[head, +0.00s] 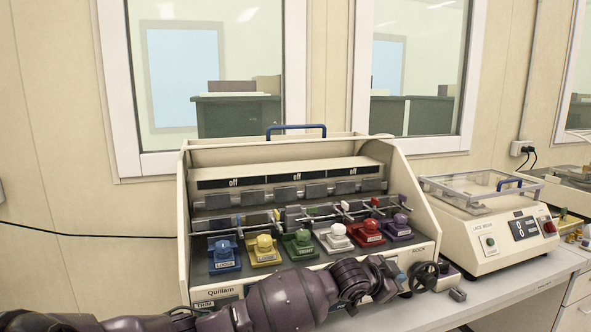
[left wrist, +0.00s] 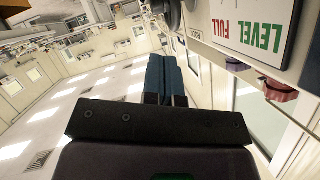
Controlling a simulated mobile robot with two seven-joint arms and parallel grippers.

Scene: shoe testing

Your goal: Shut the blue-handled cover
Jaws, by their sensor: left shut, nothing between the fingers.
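The large cream machine (head: 410,208) has an open front, with its row of coloured clamps exposed. A dark blue handle (head: 296,128) stands at its top back edge, on what looks like the raised cover (head: 240,141). My left arm crosses low in front of this machine, and my left gripper (head: 388,278) is near its lower right corner, well below the handle. In the left wrist view its teal fingers (left wrist: 162,80) are together and empty. A second blue handle (head: 510,183) is on the clear lid (head: 480,187) of the smaller machine at right. My right gripper is not in view.
Blue, yellow, green, white, red and purple clamps line the large machine's front. A dark handwheel (head: 425,276) sits beside my left gripper. The bench (head: 500,292) is bare at front right. Windows are behind.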

